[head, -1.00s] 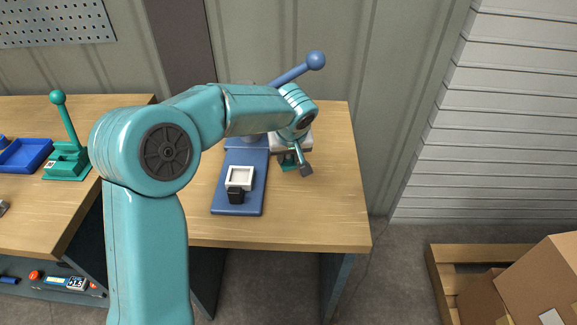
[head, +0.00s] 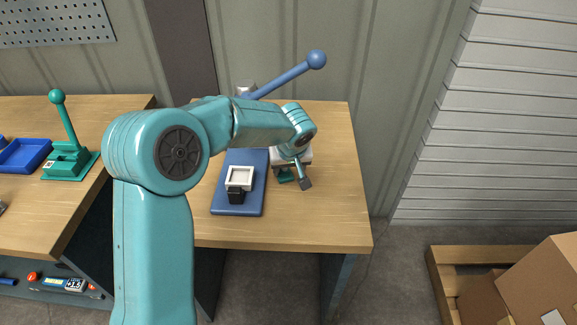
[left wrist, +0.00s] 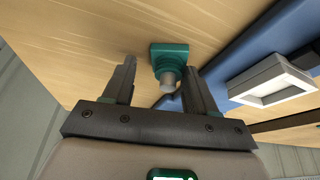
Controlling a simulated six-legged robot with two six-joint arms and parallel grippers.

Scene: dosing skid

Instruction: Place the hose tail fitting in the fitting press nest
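The hose tail fitting, which looks like a teal square block with a grey round stub, shows in the left wrist view (left wrist: 168,58) on the wooden table. In the head view its teal part (head: 285,175) is partly hidden by my gripper. My left gripper (left wrist: 160,72) is open, its dark fingers on either side of the stub with gaps visible. It also shows in the head view (head: 297,178), right of the press. The fitting press has a blue base (head: 238,209), a raised blue lever (head: 290,73) and a white square-framed nest (head: 240,171). My right gripper is not in view.
A teal lever press (head: 68,161) and a blue tray (head: 24,155) stand on the left bench. The table (head: 340,215) is clear at the right and front. A pallet with cardboard boxes (head: 535,285) is on the floor at right.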

